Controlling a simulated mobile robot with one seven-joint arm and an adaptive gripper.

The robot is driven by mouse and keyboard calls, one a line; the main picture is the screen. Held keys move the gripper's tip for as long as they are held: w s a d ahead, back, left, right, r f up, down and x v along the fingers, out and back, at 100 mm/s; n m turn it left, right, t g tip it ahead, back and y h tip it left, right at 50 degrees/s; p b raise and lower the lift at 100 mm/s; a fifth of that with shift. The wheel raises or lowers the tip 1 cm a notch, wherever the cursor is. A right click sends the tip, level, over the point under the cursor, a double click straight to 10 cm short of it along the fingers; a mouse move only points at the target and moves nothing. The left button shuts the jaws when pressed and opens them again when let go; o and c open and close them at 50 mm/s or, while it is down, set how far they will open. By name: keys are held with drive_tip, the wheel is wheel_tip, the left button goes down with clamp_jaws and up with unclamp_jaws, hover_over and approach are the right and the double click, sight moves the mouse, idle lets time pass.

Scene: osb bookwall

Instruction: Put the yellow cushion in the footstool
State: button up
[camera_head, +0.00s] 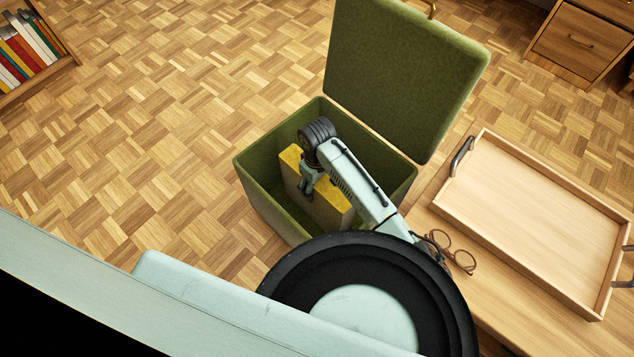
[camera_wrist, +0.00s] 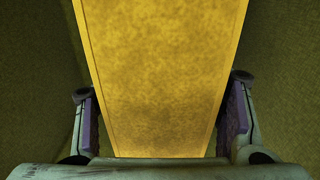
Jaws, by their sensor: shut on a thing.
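The yellow cushion (camera_head: 326,208) stands on edge inside the open green footstool (camera_head: 262,202), below the level of its rim. My gripper (camera_head: 309,190) reaches down into the footstool and is shut on the cushion's upper edge. In the wrist view the cushion (camera_wrist: 160,80) fills the middle, between the two purple-padded fingers (camera_wrist: 163,118). Green footstool walls show on both sides of it. The footstool's lid is raised at the back. My arm hides part of the cushion and the footstool's right interior, and the cushion's lower edge is not clearly seen.
A low wooden bench at the right holds an empty wooden tray (camera_head: 540,215) with metal handles and a pair of glasses (camera_head: 452,252). A bookshelf (camera_head: 32,50) stands at the far left and a drawer cabinet (camera_head: 580,42) at the top right. The parquet floor at the left is clear.

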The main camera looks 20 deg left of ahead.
drive_tip(key=o, duration=1.9)
wheel_tip(320, 180, up, 12)
drive_tip(key=shift+r+p, duration=0.15)
drive_tip(key=shift+p, duration=0.65)
